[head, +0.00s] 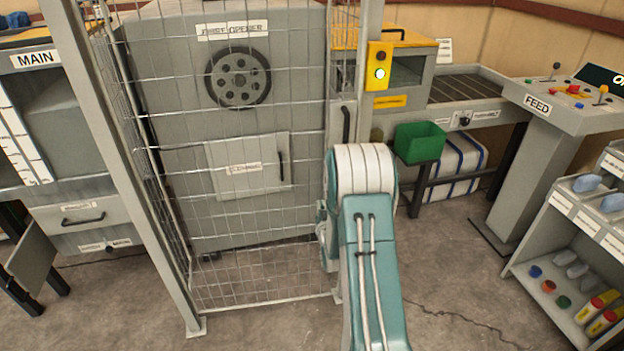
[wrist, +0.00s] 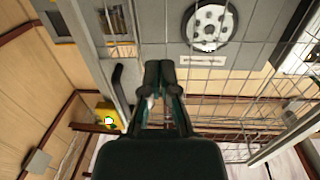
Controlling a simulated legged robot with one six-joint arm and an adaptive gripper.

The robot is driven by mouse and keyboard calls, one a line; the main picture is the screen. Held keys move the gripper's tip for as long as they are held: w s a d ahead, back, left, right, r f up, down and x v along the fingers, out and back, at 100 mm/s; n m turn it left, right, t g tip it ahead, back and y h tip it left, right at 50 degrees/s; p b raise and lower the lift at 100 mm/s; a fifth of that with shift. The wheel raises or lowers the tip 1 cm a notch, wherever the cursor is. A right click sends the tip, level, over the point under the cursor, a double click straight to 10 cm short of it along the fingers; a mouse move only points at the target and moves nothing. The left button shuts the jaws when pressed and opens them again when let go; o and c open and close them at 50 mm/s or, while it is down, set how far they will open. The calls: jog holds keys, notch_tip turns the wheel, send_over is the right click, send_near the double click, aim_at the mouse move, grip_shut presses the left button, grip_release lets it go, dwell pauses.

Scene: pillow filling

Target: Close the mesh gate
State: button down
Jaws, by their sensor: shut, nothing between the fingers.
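The mesh gate (head: 255,180) is a wire grid in a grey frame, standing across the front of the large grey machine. Its black upright handle (head: 346,125) is on the right edge, near the yellow switch box (head: 379,65) with a lit lamp. I cannot tell whether a gap remains at that edge. In the wrist view, my gripper (wrist: 160,68) is shut and empty, close to the mesh. The handle (wrist: 118,82) is just left of the fingers, apart from them in the picture. In the head view my arm hides the gripper and the gate's lower right part.
The grey machine (head: 170,70) with a black handwheel (head: 238,78) is behind the mesh. A green bin (head: 419,142) and the feed console (head: 555,120) are at right. A shelf rack (head: 575,240) is at lower right. The floor (head: 440,270) between is open.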

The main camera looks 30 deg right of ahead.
aim_at(311, 174)
jog(key=x, duration=1.3)
jog(key=shift+w+a+r, duration=0.1)
jog(key=shift+w+r, duration=0.2)
jog(key=shift+r, duration=0.05)
jog(key=shift+w, duration=0.1)
